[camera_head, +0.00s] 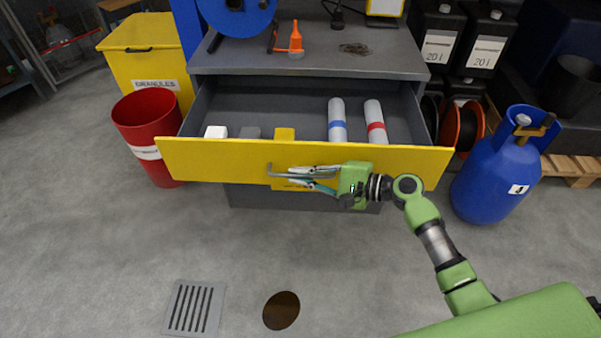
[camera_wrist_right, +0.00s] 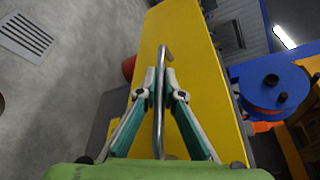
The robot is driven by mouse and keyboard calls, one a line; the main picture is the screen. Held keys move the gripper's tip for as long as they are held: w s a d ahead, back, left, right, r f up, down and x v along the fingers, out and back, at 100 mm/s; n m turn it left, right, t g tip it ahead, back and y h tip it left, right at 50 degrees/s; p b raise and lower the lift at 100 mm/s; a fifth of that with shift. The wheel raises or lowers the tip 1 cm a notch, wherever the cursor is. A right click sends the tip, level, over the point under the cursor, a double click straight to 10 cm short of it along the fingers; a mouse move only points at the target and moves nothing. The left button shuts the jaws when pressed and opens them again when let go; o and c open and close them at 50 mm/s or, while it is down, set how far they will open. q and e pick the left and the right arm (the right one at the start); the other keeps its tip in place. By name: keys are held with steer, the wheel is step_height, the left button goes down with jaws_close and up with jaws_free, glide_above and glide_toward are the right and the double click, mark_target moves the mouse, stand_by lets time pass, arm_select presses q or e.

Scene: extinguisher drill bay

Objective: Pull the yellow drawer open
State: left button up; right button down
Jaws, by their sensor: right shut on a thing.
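The yellow drawer (camera_head: 220,162) stands open below the grey worktop, its inside in view. A white block, a grey block, a yellow block (camera_head: 284,134) and two white cylinders (camera_head: 337,122), one with a blue band and one with a red band, lie in it. My right gripper (camera_head: 302,175) is at the drawer front, shut on the metal bar handle (camera_head: 272,172). In the right wrist view the fingers (camera_wrist_right: 160,88) sit on both sides of the handle (camera_wrist_right: 163,54), against the yellow front (camera_wrist_right: 205,75). My left gripper is not in view.
A red bin (camera_head: 150,120) and a yellow granules box (camera_head: 145,60) stand left of the drawer. A blue gas cylinder (camera_head: 495,172) stands at its right. The floor in front is clear, with a drain grate (camera_head: 195,307) and a dark round spot (camera_head: 281,310).

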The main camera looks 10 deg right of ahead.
steer(key=c, duration=2.4)
jaws_free()
steer(key=shift+c, duration=0.2)
steer(key=v, duration=1.2)
